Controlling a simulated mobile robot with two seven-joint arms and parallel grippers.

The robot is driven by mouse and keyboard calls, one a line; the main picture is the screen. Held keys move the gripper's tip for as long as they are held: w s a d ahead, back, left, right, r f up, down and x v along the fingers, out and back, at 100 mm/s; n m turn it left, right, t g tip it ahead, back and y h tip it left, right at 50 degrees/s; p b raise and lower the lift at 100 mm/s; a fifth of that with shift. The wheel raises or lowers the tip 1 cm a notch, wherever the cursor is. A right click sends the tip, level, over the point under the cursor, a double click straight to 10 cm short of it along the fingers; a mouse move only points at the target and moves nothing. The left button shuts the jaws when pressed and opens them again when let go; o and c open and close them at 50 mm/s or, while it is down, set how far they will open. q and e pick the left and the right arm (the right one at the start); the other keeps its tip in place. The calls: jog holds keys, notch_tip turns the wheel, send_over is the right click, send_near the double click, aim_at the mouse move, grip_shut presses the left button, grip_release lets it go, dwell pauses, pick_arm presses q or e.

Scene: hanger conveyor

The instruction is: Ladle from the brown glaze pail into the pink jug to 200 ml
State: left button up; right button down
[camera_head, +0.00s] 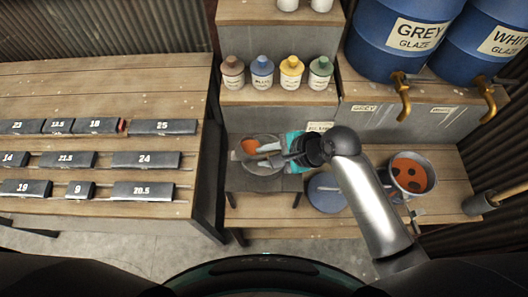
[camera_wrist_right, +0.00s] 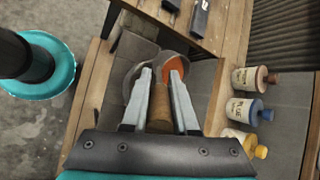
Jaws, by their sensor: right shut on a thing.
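My right gripper (camera_wrist_right: 161,80) is shut on a brown wooden handle (camera_wrist_right: 159,108), which stands between its pale fingers in the wrist view. A metal pail (camera_head: 432,184) with orange-brown, dark-spotted contents stands at the right. I cannot make out a pink jug. My left gripper is not in view.
Several small capped bottles (camera_head: 262,72) line the shelf behind. Blue glaze drums (camera_head: 385,40) with brass taps stand at the back right. A blue disc (camera_head: 325,194) lies between stand and pail. A wooden-handled tool (camera_head: 500,196) juts in at right. Numbered dark blocks (camera_head: 145,160) fill the left table.

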jog(key=shift+w+d+f+y, duration=0.2)
jog(key=shift+d+y, duration=0.4)
jog(key=shift+y, duration=0.2)
dwell(1.2)
jog(key=shift+d+f+m+y+b, duration=0.2)
jog(key=shift+d+m+y+b, duration=0.1)
jog(key=shift+d+y+b, duration=0.15)
dwell(1.3)
jog(key=shift+w+d+f+y+b, duration=0.1)
jog(key=shift+d+f+y+b, duration=0.3)
jog(key=shift+y+b, duration=0.3)
dwell(1.7)
jog(key=shift+f+m+y, duration=0.1)
jog(key=shift+m+y, duration=0.15)
jog(key=shift+m, duration=0.05)
jog(key=shift+w+d+f+y+b, duration=0.1)
jog(key=shift+d+f+y+b, duration=0.25)
jog(key=shift+b, duration=0.45)
dwell(0.7)
